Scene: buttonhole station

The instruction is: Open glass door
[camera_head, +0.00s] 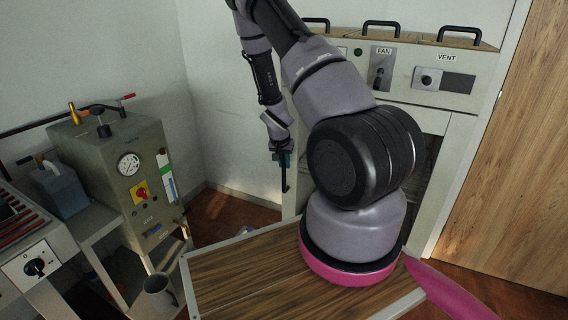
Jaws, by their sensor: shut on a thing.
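A pale cabinet (460,130) stands at the back, with its front partly hidden behind my arm. A dark area that may be the glass door or the inside behind it (432,158) shows to the right of my arm. My gripper (284,157) hangs at the left edge of the cabinet front. It is shut on a slim dark upright bar (285,180), which looks like the door handle. The fingers are small and dark in this view. Most of the door is hidden by my arm, and I cannot tell how far it stands open.
The cabinet's upper panel carries FAN (381,68) and VENT (444,78) controls. A wood-topped surface (235,268) lies in front. A wooden panel (525,170) is at right.

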